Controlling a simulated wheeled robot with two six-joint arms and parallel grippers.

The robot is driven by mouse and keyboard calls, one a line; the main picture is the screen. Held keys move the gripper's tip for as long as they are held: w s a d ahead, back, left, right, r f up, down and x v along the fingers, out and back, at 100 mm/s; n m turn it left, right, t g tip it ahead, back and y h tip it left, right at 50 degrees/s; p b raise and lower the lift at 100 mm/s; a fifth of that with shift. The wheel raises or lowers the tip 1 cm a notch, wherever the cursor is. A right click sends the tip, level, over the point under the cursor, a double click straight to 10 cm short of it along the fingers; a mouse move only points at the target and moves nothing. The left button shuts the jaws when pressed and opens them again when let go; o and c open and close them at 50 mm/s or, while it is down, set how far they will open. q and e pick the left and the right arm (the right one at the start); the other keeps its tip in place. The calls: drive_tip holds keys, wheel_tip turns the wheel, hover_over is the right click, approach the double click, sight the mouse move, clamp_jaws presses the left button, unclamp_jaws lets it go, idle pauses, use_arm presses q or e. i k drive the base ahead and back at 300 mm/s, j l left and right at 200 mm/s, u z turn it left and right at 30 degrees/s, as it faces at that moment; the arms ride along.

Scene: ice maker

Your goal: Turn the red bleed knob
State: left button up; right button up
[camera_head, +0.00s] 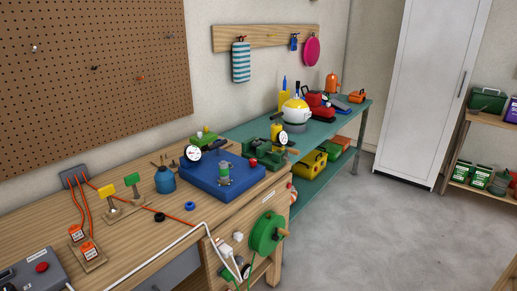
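A small round red knob (253,163) shows at the right rear side of a blue block-shaped unit (212,184) on the wooden bench. A second dial gauge (283,138) stands behind the knob, by a green vise-like tool (262,150). Whether the red knob is the bleed knob I cannot tell for sure. Neither of my grippers is in view.
A grey box with a red button (42,267) sits at the front left of the wooden bench (130,245). A blue bottle (165,180) stands left of the blue unit. A green hose reel (266,233) hangs on the bench's right side. Floor at right is clear.

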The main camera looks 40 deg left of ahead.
sight(253, 162)
drive_tip(key=i+u, duration=0.25)
drive_tip(key=u, duration=0.2)
drive_tip(key=i+l+u, duration=0.2)
drive_tip(key=u, duration=0.2)
drive_tip(key=i+l+u, duration=0.25)
drive_tip(key=u, duration=0.2)
drive_tip(key=i+l+u, duration=0.2)
drive_tip(key=l+u, duration=0.2)
